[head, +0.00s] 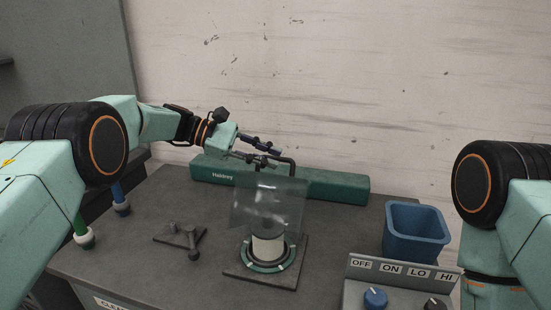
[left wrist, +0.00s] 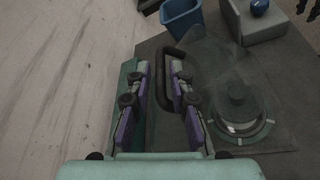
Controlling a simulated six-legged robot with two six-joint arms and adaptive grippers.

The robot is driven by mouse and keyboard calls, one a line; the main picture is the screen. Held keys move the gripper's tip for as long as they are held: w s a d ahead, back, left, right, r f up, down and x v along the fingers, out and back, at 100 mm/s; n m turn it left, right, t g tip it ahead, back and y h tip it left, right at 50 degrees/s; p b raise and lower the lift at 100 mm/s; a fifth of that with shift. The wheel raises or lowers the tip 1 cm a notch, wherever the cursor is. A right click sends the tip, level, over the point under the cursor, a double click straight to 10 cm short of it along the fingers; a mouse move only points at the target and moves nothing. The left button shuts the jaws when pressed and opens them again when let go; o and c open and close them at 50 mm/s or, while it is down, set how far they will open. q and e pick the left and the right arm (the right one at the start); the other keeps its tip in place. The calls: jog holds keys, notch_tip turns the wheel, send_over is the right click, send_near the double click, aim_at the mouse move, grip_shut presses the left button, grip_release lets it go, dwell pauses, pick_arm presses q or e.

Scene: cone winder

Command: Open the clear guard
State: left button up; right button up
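The clear guard (head: 268,205) is a see-through panel standing tilted over the cone winder's base (head: 262,276) in the head view. It also shows faintly in the left wrist view (left wrist: 212,65). Its dark bent handle (head: 290,165) rises at the guard's top edge. My left gripper (head: 268,156) is at the handle, fingers pointing right. In the left wrist view its two fingers are apart, and the handle bar (left wrist: 164,88) shows between them, close to the right finger; I cannot tell whether they touch. My right gripper is out of view.
A long green box (head: 330,186) lies behind the winder. A blue bin (head: 415,234) stands right, behind a switch panel (head: 400,285) with knobs. A dark small stand (head: 182,237) and two spool pegs are left. The pale wall is close behind.

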pick_arm(q)
jog(key=v, duration=0.9)
jog(key=shift+a, duration=0.35)
